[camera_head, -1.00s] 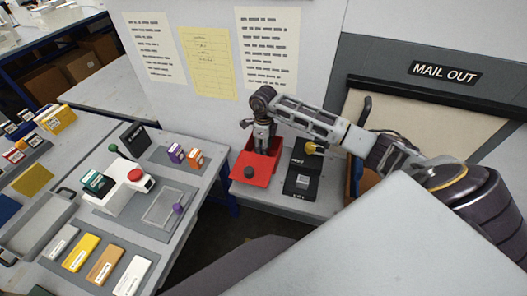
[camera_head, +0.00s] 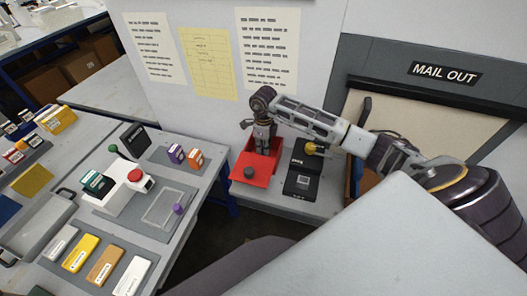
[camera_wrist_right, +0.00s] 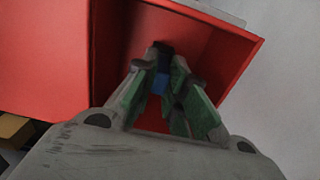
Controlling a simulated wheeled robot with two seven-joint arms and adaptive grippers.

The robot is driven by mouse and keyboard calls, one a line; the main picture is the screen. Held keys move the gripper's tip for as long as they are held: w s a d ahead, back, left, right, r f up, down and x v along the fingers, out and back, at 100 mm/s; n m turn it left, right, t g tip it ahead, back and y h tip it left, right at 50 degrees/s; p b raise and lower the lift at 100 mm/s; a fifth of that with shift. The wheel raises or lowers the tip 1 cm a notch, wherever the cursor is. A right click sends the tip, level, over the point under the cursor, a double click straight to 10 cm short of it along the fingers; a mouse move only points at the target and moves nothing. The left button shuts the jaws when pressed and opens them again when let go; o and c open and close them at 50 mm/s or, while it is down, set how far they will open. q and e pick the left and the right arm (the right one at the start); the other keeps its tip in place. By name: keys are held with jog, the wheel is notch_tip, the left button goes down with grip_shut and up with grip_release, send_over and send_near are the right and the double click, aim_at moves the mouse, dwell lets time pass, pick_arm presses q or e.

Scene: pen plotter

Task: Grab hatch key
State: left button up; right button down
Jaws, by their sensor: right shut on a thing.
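My right gripper (camera_head: 263,148) points down into a red open box (camera_head: 259,181) on the grey bench below the wall sheets. In the right wrist view, the fingers (camera_wrist_right: 165,85) reach inside the red box (camera_wrist_right: 50,60) and are shut on a small dark blue piece (camera_wrist_right: 162,77), which I take to be the hatch key. Most of this piece is hidden by the green-padded fingers, and its full shape cannot be seen. My left gripper is not in view.
A dark round knob (camera_head: 249,172) is at the red box's front. A black-and-grey device (camera_head: 302,181) stands just right of it. The side table at left holds a white unit with a red button (camera_head: 134,175) and several coloured cartridges. A MAIL OUT hatch (camera_head: 420,115) is at right.

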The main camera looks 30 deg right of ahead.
jog(key=shift+r, duration=0.1)
notch_tip(320, 180, up, 8)
jog(key=shift+f+b, duration=0.25)
jog(key=shift+b, duration=0.7)
jog(key=shift+r, duration=1.15)
